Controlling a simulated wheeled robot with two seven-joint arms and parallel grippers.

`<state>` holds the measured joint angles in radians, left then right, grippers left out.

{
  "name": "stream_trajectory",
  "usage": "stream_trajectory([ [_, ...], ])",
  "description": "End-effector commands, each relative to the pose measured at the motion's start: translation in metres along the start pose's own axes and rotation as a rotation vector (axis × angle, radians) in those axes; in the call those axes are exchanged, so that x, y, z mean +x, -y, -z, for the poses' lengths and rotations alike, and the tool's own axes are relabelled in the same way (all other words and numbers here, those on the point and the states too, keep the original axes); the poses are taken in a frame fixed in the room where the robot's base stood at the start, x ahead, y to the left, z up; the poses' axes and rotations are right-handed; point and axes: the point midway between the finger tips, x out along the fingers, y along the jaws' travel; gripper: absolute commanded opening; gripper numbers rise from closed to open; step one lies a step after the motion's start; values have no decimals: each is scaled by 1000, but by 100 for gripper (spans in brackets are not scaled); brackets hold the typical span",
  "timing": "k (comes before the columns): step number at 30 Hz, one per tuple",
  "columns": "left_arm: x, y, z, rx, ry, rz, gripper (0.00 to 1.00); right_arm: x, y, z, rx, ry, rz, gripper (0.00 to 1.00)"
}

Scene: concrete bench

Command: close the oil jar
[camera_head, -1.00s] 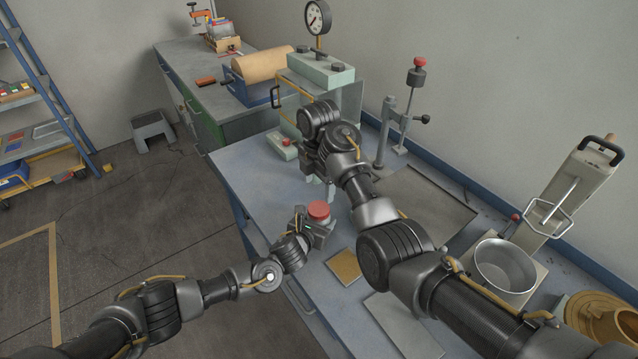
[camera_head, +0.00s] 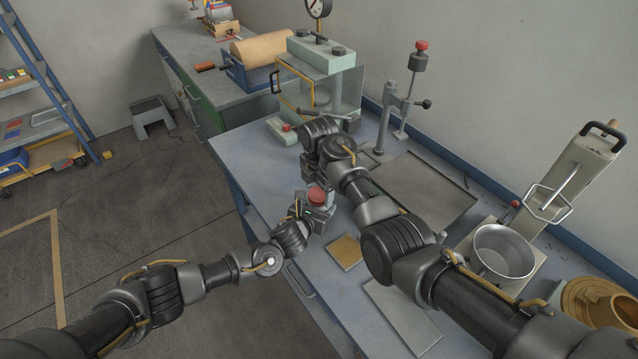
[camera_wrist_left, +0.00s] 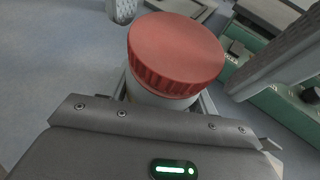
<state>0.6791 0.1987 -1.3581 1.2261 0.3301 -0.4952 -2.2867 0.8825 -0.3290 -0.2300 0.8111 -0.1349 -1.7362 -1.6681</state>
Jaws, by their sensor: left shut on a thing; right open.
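The oil jar has a ribbed red lid (camera_head: 317,196) on top of a pale body. In the left wrist view the lid (camera_wrist_left: 176,50) sits on the jar body (camera_wrist_left: 150,97); whether it is screwed tight cannot be told. My left gripper (camera_head: 318,214) is shut on the jar and holds it upright above the bench's near edge. My right gripper (camera_head: 322,180) is open, just above and beside the lid. Its fingers (camera_wrist_left: 200,35) show apart on either side of the lid in the left wrist view.
On the bench (camera_head: 240,165) stand a glass-sided press with a gauge (camera_head: 320,60), a post with a red knob (camera_head: 400,95), a metal pan (camera_head: 503,252) and a grey tray (camera_head: 425,190). A yellow-brown plate (camera_head: 345,251) lies near the jar.

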Motion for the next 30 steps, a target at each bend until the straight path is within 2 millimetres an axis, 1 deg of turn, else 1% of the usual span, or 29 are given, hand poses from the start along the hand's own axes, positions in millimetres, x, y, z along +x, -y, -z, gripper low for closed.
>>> stream_trajectory([
  [7,0,0,2,1,-3,1,0,1,0,0,0,0,0,73],
  [8,0,0,2,1,-3,1,0,1,0,0,0,0,0,72],
  [18,0,0,2,2,-3,1,0,1,0,0,0,0,-1,28],
  [22,0,0,2,2,-3,1,0,1,0,0,34,0,-1,27],
  [23,0,0,2,2,-3,1,0,1,0,0,66,1,-1,27],
  [26,0,1,2,2,-3,1,0,1,0,0,267,1,-1,27],
  [29,0,1,2,2,-3,1,0,1,0,0,571,0,-2,27],
  [30,0,1,2,2,-3,1,0,1,0,0,696,0,-2,27],
])
